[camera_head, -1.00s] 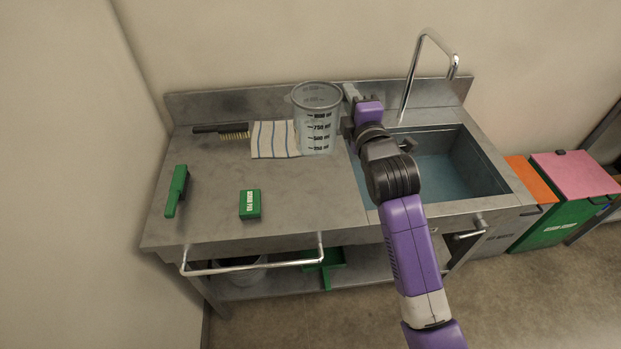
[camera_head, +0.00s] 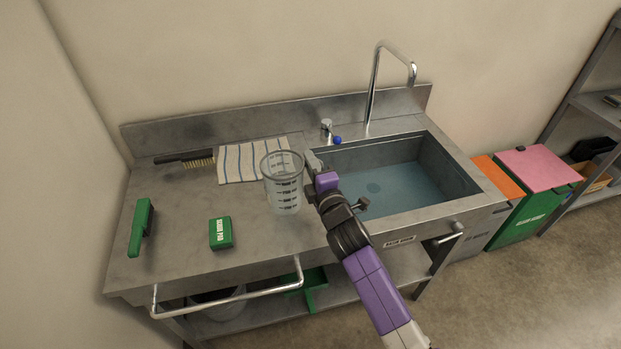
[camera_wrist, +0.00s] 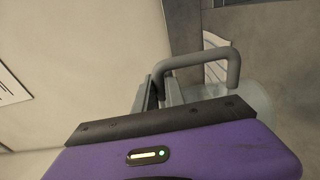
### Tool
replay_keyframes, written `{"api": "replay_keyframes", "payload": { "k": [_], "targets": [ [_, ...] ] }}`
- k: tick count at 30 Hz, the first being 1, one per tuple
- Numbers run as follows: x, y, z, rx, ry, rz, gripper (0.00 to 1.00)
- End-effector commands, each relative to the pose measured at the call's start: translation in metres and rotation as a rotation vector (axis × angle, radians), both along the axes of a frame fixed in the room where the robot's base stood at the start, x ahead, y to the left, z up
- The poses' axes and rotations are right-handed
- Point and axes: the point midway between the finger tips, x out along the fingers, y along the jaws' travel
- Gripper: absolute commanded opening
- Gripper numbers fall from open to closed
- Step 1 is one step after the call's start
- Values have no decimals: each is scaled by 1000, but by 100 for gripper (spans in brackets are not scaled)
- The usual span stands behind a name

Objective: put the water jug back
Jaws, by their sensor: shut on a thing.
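The water jug (camera_head: 284,190) is a clear, open-topped measuring jug with dark volume marks. It is upright over the steel counter (camera_head: 180,250), left of the sink (camera_head: 385,180) and in front of the striped cloth (camera_head: 245,162). I cannot tell whether its base touches the counter. My gripper (camera_head: 312,164) is at the jug's right side, shut on its handle. In the wrist view the grey handle (camera_wrist: 205,58) shows beyond my gripper, with part of the translucent jug at the right. The fingertips are mostly hidden there.
A dark-handled brush (camera_head: 185,158) lies near the cloth. A green pad box (camera_head: 221,233) and a green brush (camera_head: 141,227) are on the left counter. A tall faucet (camera_head: 373,85) rises behind the sink. Bare counter lies between the box and jug.

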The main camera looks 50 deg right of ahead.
Motion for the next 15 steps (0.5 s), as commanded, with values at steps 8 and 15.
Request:
{"api": "replay_keyframes", "payload": {
  "k": [8, 15],
  "targets": [
    [0, -1, -39, 0, 0, -1, 0],
    [0, 0, -42, 0, -1, 2, 0]
  ]
}}
